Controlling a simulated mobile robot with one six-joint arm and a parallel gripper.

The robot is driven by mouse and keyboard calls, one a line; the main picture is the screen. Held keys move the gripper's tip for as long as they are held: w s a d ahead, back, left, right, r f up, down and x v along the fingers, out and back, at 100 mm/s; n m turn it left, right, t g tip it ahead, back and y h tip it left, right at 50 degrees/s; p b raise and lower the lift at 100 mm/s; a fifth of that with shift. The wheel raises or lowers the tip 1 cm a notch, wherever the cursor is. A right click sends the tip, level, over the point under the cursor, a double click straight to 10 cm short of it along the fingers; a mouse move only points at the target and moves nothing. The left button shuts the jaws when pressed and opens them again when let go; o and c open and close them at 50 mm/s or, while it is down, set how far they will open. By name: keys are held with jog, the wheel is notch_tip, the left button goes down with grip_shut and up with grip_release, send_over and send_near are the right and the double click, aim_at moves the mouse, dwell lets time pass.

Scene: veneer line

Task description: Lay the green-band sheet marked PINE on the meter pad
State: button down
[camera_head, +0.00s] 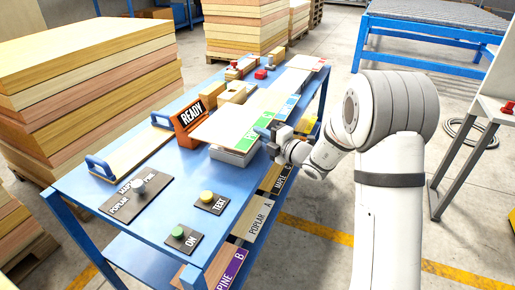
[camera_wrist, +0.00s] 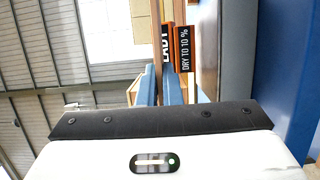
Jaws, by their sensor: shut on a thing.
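A pale sheet (camera_head: 222,127) with a green band (camera_head: 251,128) lies level at the middle of the blue bench; the band's lettering is too small to read. My gripper (camera_head: 266,133) is shut on its near right edge. In the wrist view the sheet is a thin edge-on strip (camera_wrist: 158,45) between the blue fingers of my gripper (camera_wrist: 160,88). A light grey box (camera_head: 232,156), apparently the meter pad, shows under the sheet's near end; the sheet hides its top, so I cannot tell whether they touch. An orange READY sign (camera_head: 190,120) stands just left of the sheet.
A knob plate (camera_head: 122,205), a TEST button (camera_head: 207,200) and an ON button (camera_head: 180,236) sit at the bench's near end. A blue-handled board (camera_head: 128,155) lies left. Blue-band (camera_head: 284,108) and red-band (camera_head: 307,62) sheets lie behind. Wood stacks (camera_head: 85,85) stand left.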

jog(key=shift+d+f, duration=0.2)
jog(key=shift+f, duration=2.9)
jog(key=shift+f, duration=0.15)
jog(key=c, duration=1.6)
grip_release()
